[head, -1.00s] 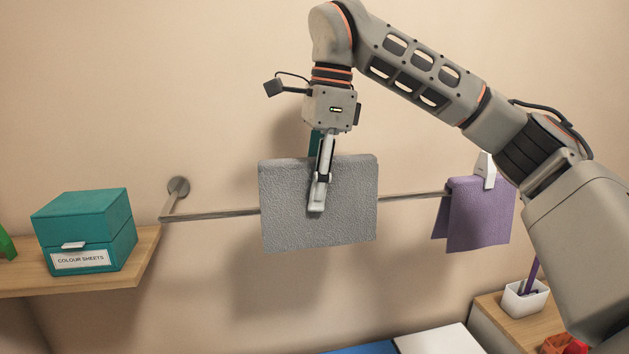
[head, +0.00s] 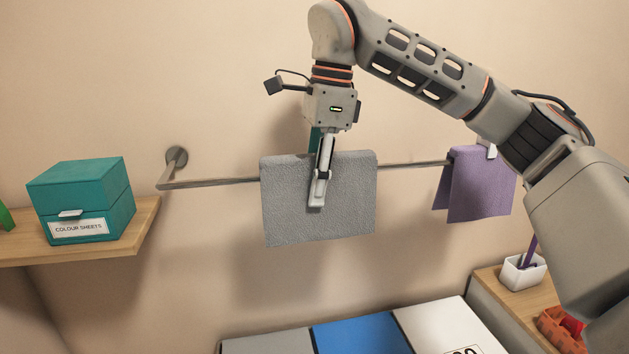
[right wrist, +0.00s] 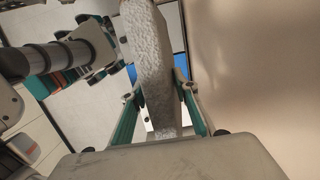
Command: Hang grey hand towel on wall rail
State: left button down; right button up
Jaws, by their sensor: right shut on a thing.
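The grey hand towel (head: 345,210) hangs in the head view in front of the middle of the wall rail (head: 215,182), its top edge a little above the rail's line. The rail passes out of sight behind it, and I cannot tell whether they touch or whether cloth lies behind the rail. My right gripper (head: 319,190) is shut on the towel from above, one finger showing on its front. In the right wrist view, the towel (right wrist: 150,55) stands edge-on between the fingers. My left gripper (right wrist: 112,48) seems to show at the upper left there, its jaws unclear.
A purple towel (head: 480,185) with a white clip hangs on the rail's right end. A teal box (head: 80,200) labelled "COLOUR SHEETS" stands on a wooden shelf (head: 140,225) at left. A white pen cup (head: 524,272) stands lower right. Grey, blue and white panels (head: 365,335) lie below.

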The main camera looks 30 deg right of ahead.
jog(key=o, duration=1.2)
jog(key=shift+o, duration=0.2)
jog(key=r, duration=0.4)
jog(key=d+r, duration=0.1)
jog(key=r, duration=0.7)
jog(key=shift+s+d, duration=0.25)
jog(key=shift+d, duration=0.1)
jog(key=shift+f, duration=0.1)
